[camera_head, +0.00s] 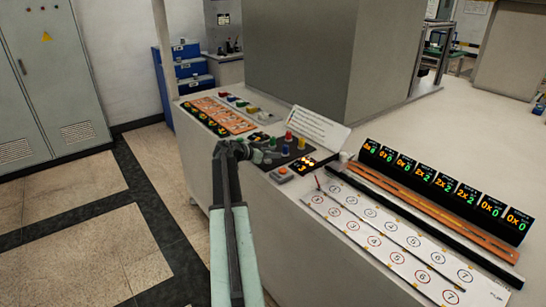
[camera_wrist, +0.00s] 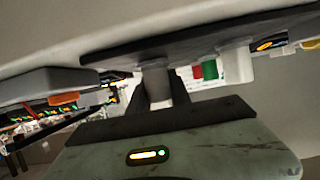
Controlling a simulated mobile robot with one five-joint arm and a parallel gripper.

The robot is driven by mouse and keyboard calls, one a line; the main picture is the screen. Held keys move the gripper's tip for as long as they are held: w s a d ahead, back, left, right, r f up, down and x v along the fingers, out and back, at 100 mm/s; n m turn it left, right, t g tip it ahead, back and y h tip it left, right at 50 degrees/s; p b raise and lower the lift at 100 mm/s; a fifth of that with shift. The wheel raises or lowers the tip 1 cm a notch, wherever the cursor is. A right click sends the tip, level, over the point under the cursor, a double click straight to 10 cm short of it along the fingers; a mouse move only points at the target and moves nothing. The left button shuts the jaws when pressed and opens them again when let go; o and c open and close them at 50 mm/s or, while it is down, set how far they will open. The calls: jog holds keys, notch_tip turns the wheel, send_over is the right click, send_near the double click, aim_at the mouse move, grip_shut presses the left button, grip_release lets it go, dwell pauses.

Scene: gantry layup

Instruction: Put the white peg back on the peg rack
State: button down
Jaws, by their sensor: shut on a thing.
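My gripper (camera_head: 268,155) is over the console's near left edge, beside the dark peg rack (camera_head: 295,157). In the wrist view my gripper (camera_wrist: 158,88) is shut on a pale, whitish-grey peg (camera_wrist: 156,82). One end of the peg meets a dark plate (camera_wrist: 120,52), which looks like part of the rack; I cannot tell whether it is seated in a hole. Red (camera_head: 289,136), yellow (camera_head: 301,143) and blue (camera_head: 285,150) pegs stand on the rack. The held peg is not clear in the head view.
An orange button box (camera_head: 281,174) is just in front of the rack. A sloped white sign (camera_head: 318,128) stands behind it. Trays with coloured pieces (camera_head: 222,115) lie farther left. Lit number displays (camera_head: 445,185) and a white numbered board (camera_head: 385,240) are to the right.

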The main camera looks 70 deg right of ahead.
jog(key=shift+f, duration=0.2)
jog(key=c, duration=1.2)
grip_release()
jog(key=shift+r, duration=0.1)
jog(key=shift+r, duration=0.1)
jog(key=shift+w+a+r, duration=0.1)
jog(key=shift+a+r, duration=0.05)
jog(key=shift+r, duration=0.1)
jog(key=p+v, duration=0.4)
jog(key=v, duration=0.7)
jog(key=shift+w+a+f+p, duration=0.1)
jog(key=shift+w+a+p, duration=0.05)
jog(key=shift+a+p, duration=0.2)
